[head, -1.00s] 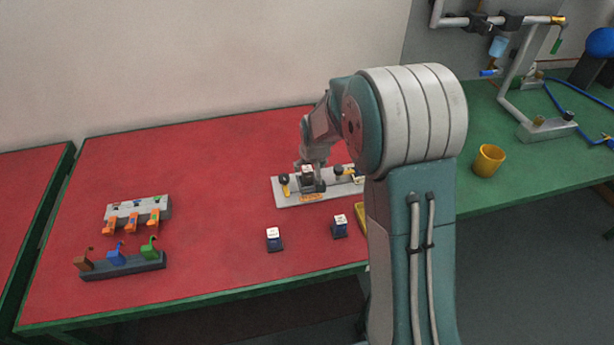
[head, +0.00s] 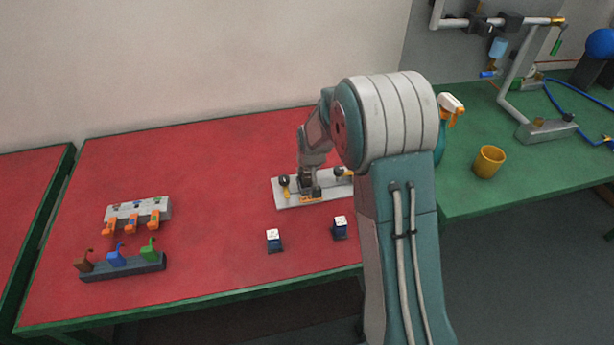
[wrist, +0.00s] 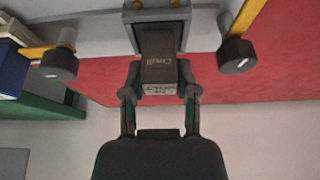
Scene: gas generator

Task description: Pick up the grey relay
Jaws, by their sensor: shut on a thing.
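The grey relay (wrist: 158,58) is a dark grey block with lettering on its side and a pale lettered end. In the wrist view its far end sits at a grey socket frame on the light panel. My gripper (wrist: 160,92) has its two fingers closed on the relay's near end, one on each side. In the head view my gripper (head: 308,186) is low over the light panel (head: 290,198), and it largely hides the relay there. I cannot tell how deep the relay sits in the socket.
Dark knobs (wrist: 236,56) flank the relay. A yellow cup (head: 488,161) stands on the green table.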

